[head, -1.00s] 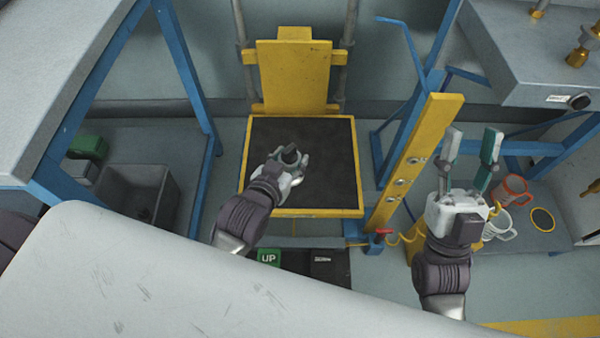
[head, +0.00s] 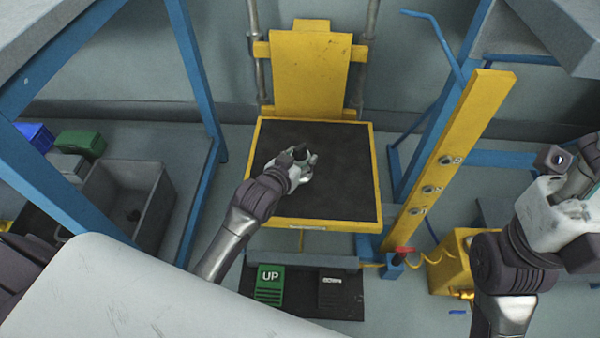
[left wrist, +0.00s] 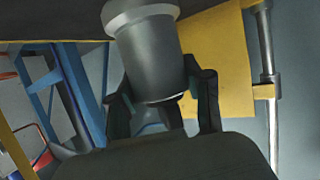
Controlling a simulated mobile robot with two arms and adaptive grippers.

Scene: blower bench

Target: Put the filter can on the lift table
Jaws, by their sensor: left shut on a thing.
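The filter can (left wrist: 150,60) is a grey cylinder with a wider, lighter rim, seen large in the left wrist view. My left gripper (left wrist: 163,105) is shut on it, one dark finger on each side. In the head view my left gripper (head: 303,160) is over the black top of the yellow-edged lift table (head: 340,190), left of its middle. The can is mostly hidden there by the gripper. I cannot tell whether the can touches the table top. My right gripper (head: 575,180) is at the right edge, partly cut off, away from the table.
A yellow post (head: 450,160) with several round fittings stands right of the lift table. Green UP (head: 269,284) and dark DOWN (head: 332,288) pedals lie in front. A grey bin (head: 130,195) and blue frames are at left. Much of the table top is clear.

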